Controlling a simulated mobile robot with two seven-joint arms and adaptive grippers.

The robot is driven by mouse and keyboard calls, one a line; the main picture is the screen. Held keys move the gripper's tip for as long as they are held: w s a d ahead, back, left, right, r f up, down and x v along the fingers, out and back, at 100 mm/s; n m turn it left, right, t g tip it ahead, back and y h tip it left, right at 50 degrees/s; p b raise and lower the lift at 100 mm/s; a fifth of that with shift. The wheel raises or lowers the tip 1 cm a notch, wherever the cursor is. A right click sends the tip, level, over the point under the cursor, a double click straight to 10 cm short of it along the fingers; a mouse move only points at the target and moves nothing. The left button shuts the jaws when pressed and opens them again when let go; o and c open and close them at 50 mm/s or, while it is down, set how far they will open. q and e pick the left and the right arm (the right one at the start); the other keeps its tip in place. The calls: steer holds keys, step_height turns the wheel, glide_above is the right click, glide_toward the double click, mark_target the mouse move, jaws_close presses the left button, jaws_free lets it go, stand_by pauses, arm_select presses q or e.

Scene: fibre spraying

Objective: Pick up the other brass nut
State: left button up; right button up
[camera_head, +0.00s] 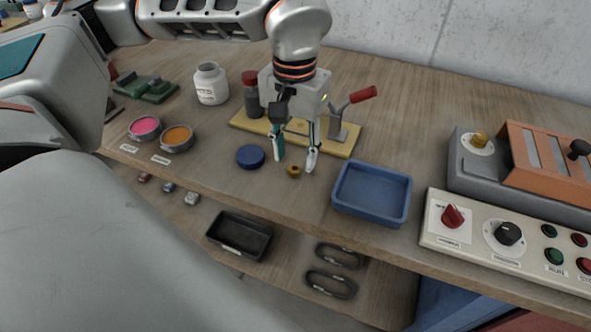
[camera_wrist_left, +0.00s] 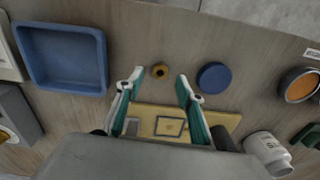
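A small brass nut (camera_head: 294,171) lies on the wooden bench between the blue round lid and the blue tray. My left gripper (camera_head: 295,162) points down over the bench, its two fingers spread and nothing between them. In the head view the nut shows just by the fingertips, near the right finger. In the left wrist view the nut (camera_wrist_left: 160,71) lies between the lines of the two open fingers, just beyond the tips of the gripper (camera_wrist_left: 159,79). A brass piece (camera_head: 480,140) sits on the grey machine at the right. My right gripper is in neither view.
The blue tray (camera_head: 372,194) stands right of the nut and the blue lid (camera_head: 250,156) left of it. Behind the gripper is a yellow board (camera_head: 344,146) with a red-handled clamp (camera_head: 361,95). A control panel (camera_head: 508,240) stands at the right.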

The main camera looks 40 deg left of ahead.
mark_target(295, 171)
arm_select(q)
step_height(295, 171, down, 3)
steer(key=shift+r, duration=0.1)
steer(key=shift+c, duration=0.5)
jaws_close()
